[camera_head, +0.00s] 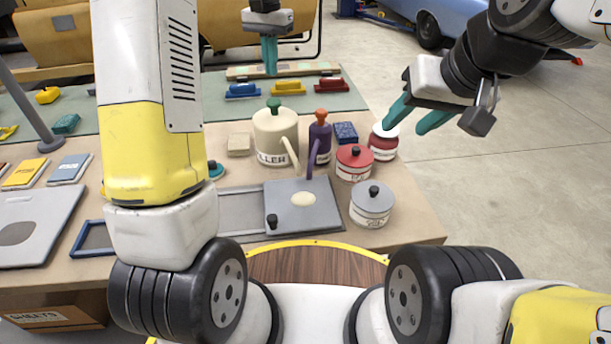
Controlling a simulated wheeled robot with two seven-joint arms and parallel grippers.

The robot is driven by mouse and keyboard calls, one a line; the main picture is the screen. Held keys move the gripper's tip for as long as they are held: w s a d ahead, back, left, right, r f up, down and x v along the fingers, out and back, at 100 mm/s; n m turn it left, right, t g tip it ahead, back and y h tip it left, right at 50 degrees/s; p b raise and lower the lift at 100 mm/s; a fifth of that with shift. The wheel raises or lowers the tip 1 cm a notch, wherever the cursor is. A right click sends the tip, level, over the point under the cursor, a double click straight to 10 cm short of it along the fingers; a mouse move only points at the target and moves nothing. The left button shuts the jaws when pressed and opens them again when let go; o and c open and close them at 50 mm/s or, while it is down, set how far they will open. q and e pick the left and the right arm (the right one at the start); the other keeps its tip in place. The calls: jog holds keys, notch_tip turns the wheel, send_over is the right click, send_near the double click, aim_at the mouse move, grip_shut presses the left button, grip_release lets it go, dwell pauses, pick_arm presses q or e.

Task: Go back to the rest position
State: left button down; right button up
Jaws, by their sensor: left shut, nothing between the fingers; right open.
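On the table (420,222) stand a cream canister (274,130), a purple bottle (319,142), a red pot (354,163) and a grey pot (372,205). A grey panel (318,213) lies in front of them. The floor right of the table is clear.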

pick_arm(q)
jog(key=shift+r, duration=0.15)
dwell(0.3)
jog(key=s+a+r+t, duration=0.1)
jog(key=s+r+t, duration=0.1)
jog(key=s+r, duration=0.45)
jog(key=s+f+n+t+h, duration=0.1)
jog(key=s+f+t, duration=0.1)
jog(key=s, duration=0.9)
jog(key=s+f+n+t+h, duration=0.1)
jog(key=s+f+n+t, duration=0.1)
jog(key=s, duration=1)
jog(key=shift+s+a, duration=0.25)
